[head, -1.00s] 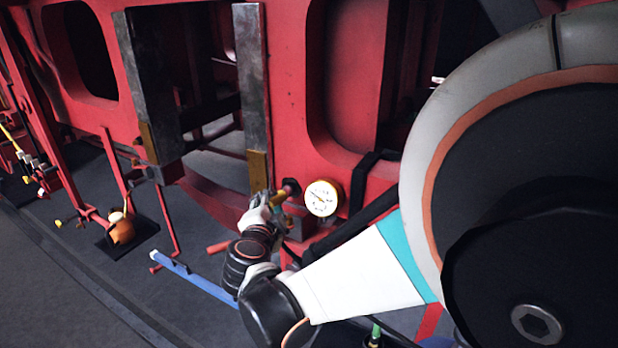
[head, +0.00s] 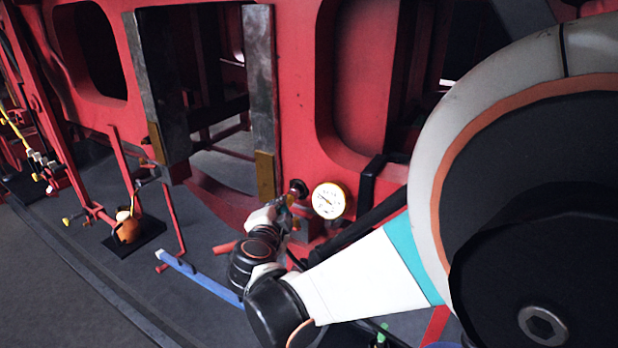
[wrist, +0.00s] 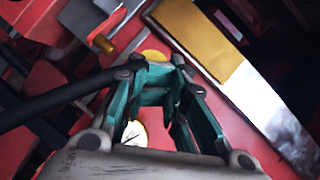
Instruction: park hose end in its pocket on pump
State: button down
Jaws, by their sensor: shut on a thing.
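My gripper (head: 284,203) is at the red frame, just left of the white-faced gauge (head: 328,200). Its teal fingers (wrist: 165,85) fill the middle of the wrist view, shut on what appears to be the hose end. The fingers hide most of that piece; a brass-yellow bit (wrist: 155,56) shows by the fingertips. A dark round fitting (head: 298,188) is on the frame just beyond the gripper. The gauge's pale face shows between the fingers (wrist: 134,134). I cannot make out the pump's pocket.
A dark tube (wrist: 50,100) crosses the wrist view's left side. In the head view a blue bar (head: 200,277) lies low, and a round orange-brown object (head: 127,228) stands on a black pad at left. A steel guide with a brass block (head: 265,175) rises above the gripper.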

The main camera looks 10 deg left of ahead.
dwell(0.4)
jog(key=shift+s+a+b, duration=0.15)
jog(key=shift+s+a, duration=0.2)
jog(key=shift+s, duration=0.5)
jog(key=shift+s+a+b, duration=0.1)
jog(key=shift+s+a, duration=0.2)
jog(key=shift+s, duration=0.5)
jog(key=shift+s+a+b, duration=0.15)
jog(key=shift+s+a, duration=0.2)
jog(key=shift+s, duration=0.5)
